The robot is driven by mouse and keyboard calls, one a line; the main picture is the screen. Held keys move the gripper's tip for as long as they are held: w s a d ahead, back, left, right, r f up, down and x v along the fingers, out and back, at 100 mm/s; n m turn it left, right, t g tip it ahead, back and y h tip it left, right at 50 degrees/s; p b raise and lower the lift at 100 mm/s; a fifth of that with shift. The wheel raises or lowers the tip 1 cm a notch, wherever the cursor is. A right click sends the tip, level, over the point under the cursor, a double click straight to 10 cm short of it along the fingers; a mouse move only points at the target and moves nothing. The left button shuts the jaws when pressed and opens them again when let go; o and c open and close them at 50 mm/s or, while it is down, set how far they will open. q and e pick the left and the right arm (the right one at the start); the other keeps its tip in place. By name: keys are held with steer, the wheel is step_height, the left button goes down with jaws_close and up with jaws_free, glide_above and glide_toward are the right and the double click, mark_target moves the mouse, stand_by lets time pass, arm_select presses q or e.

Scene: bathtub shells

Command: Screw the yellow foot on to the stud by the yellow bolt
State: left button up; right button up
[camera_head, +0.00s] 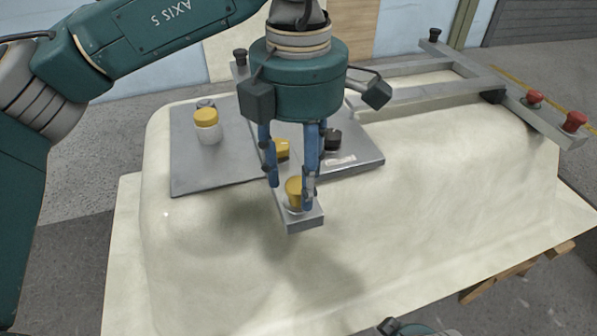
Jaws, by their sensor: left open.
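My left gripper (291,193) is open and points down, its two blue fingers on either side of a yellow piece (294,187) with a pale lower part. That piece stands at the near end of a grey metal bar (306,224); I cannot tell whether the fingers touch it, and no stud shows. Another yellow-topped white cylinder (206,124) stands upright on the left of the grey plate (190,178). A smaller yellow part (282,149), perhaps the yellow bolt, shows behind the fingers, partly hidden. I cannot tell which yellow-topped piece is the foot.
The plate lies on an upturned cream bathtub shell (430,200). A black part (332,140) and a white label (341,160) are on its right. A grey metal frame (425,85) with red knobs (574,121) spans the back right. The shell's front right is clear.

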arm_select(q)
jaws_close()
steer(key=shift+m, duration=1.2)
steer(key=m+p, duration=0.1)
steer(key=m, duration=0.1)
steer(key=shift+m, duration=2.2)
steer(key=shift+c, duration=1.6)
jaws_free()
steer(key=shift+m, duration=0.4)
steer(key=o, duration=0.5)
steer(key=shift+c, duration=0.2)
arm_select(e)
steer(key=f, duration=0.5)
steer(key=shift+a+f, duration=0.2)
steer(key=shift+f, duration=0.1)
